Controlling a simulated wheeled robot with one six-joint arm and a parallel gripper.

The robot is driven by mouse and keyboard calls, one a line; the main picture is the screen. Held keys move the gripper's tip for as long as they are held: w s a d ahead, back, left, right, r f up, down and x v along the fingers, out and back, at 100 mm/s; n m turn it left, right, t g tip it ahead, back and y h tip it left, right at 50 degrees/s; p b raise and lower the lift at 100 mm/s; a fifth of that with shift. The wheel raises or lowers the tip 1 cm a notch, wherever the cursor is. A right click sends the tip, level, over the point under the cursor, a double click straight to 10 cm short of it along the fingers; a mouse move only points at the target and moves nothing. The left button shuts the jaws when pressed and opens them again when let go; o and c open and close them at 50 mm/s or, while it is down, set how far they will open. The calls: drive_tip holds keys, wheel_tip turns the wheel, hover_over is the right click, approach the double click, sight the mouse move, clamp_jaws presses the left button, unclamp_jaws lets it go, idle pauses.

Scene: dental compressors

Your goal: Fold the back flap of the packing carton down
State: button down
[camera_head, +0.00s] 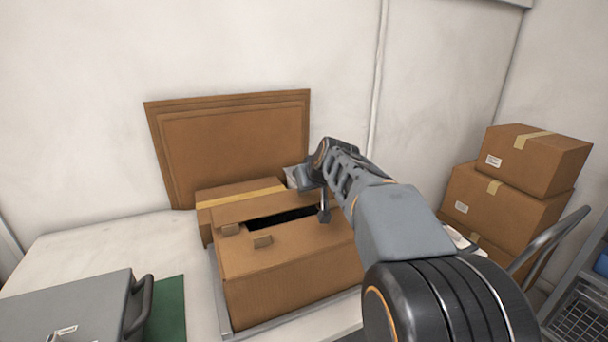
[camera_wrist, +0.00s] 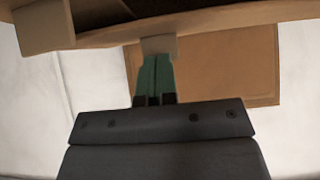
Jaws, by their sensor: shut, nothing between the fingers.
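The packing carton (camera_head: 292,289) stands in a shallow grey tray on the bench in the head view. Its front flap lies over the top, and a dark gap (camera_head: 285,218) shows behind it. The back flap (camera_head: 247,207) is a brown strip along the far side of the gap; it looks low, but I cannot tell whether it is fully flat. My gripper (camera_head: 323,215) points down at the gap's right end, shut and empty. In the wrist view its green fingers (camera_wrist: 156,75) reach close to a cardboard edge (camera_wrist: 205,22); contact is unclear. My arm hides the carton's right side.
A taped box (camera_head: 240,191) stands right behind the carton, with flat cardboard sheets (camera_head: 236,143) leaning on the wall. A grey case (camera_head: 75,308) and green mat (camera_head: 167,308) are at left. Stacked boxes (camera_head: 505,195) stand at right. The bench's back left is clear.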

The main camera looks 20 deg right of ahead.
drive_tip(key=shift+w+r, duration=0.1)
drive_tip(key=shift+w+r+p, duration=0.3)
drive_tip(key=shift+w+p, duration=0.15)
drive_tip(key=shift+p, duration=0.1)
drive_tip(key=shift+w+r, duration=0.1)
drive_tip(key=shift+r, duration=0.1)
drive_tip(key=r+p, duration=0.2)
drive_tip(key=r, duration=0.1)
drive_tip(key=r+p, duration=0.1)
drive_tip(key=shift+w+r+p, duration=0.15)
drive_tip(key=shift+w+p, duration=0.2)
drive_tip(key=shift+w, duration=0.05)
drive_tip(key=s+r, duration=0.4)
drive_tip(key=r, duration=0.4)
drive_tip(key=shift+s, duration=0.4)
